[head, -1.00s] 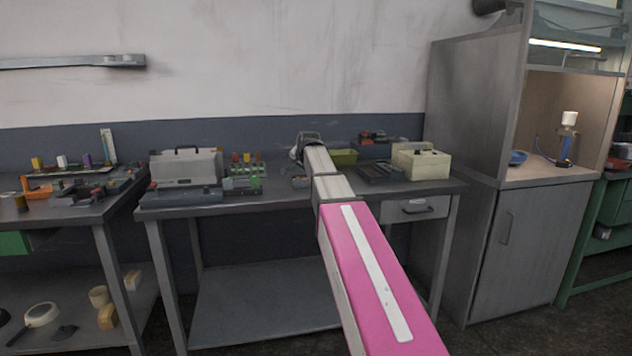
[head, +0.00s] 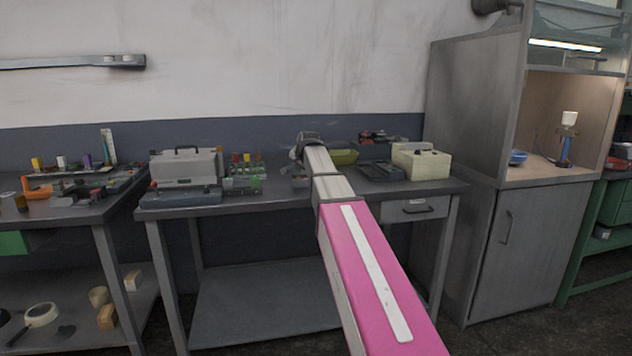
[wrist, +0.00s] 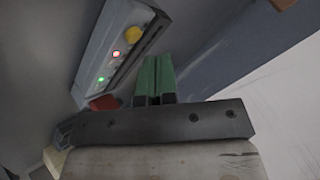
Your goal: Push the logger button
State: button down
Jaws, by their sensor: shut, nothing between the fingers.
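In the wrist view, a grey panel box (wrist: 99,40) has a yellow button (wrist: 133,34), a small red light (wrist: 116,54) and a small green light (wrist: 101,79) on its face. I take this box to be the logger; I cannot single it out in the head view. My gripper (wrist: 157,62) is shut, its green fingers together and empty. In the wrist picture its fingertips lie just below and right of the yellow button; I cannot tell whether they touch the box. In the head view, my arm hides the fingertips over the middle bench.
The middle bench (head: 178,213) holds a grey case (head: 185,165) at left, a yellow-green bin (head: 345,157) beside my wrist and a cream box (head: 424,166) at right. A red object (wrist: 103,103) lies near the panel box in the wrist view. A tall cabinet (head: 470,110) stands at right.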

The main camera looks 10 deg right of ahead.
aim_at(300, 177)
jog(key=shift+f, duration=0.25)
jog(key=shift+f, duration=0.2)
jog(key=shift+f, duration=0.45)
dwell(0.9)
jog(key=shift+r, duration=0.9)
notch_tip(300, 177, up, 6)
dwell(0.7)
dwell(0.3)
